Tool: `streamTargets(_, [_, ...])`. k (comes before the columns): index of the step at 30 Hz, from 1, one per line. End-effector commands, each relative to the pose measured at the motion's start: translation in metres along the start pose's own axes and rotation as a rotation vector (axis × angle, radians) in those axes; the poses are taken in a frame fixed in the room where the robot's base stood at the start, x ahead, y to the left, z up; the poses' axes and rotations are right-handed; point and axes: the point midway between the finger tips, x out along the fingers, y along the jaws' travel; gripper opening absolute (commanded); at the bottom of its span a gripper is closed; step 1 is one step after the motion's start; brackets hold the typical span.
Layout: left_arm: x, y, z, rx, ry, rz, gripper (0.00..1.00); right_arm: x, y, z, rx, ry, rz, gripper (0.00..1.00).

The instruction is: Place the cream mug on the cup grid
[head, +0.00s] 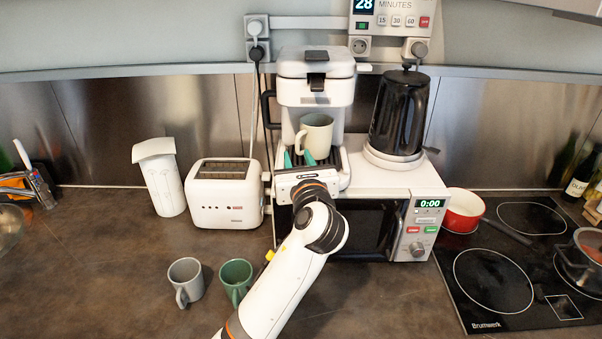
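The cream mug (317,132) is in the bay of the white coffee machine (316,80). It is upright, with its handle towards the front left. It appears to stand on the dark cup grid (332,160), though my gripper partly hides its base and the contact. My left gripper (298,159) is just in front of and below the mug, over the front of the machine. My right gripper is not in view.
A grey mug (186,281) and a green mug (236,280) stand on the counter near my arm. A toaster (224,196) is left of the machine. A black kettle (399,115) stands on the microwave (385,225). A hob with a red pan (461,209) is right.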

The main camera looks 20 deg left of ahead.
Motion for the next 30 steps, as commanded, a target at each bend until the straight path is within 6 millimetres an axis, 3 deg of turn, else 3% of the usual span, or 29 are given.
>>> streamTargets(3, [-0.020, 0.000, 0.002, -0.001, -0.001, 0.001, 0.31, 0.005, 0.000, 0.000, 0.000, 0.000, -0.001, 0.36])
streamTargets(7, [-0.032, 0.000, 0.001, -0.001, 0.000, 0.000, 0.31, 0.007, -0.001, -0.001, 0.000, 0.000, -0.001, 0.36])
streamTargets(20, [-0.037, -0.001, 0.003, -0.013, -0.010, 0.000, 0.31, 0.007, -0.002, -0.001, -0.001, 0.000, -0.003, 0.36])
streamTargets(23, [-0.039, -0.009, 0.024, -0.108, -0.068, 0.002, 0.31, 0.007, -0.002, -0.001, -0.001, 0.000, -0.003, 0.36])
streamTargets(26, [-0.048, -0.025, 0.068, -0.325, -0.194, -0.013, 0.31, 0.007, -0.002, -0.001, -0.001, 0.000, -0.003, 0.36])
streamTargets(30, [-0.077, -0.058, 0.146, -0.753, -0.429, -0.121, 0.31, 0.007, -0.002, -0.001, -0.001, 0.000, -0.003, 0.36])
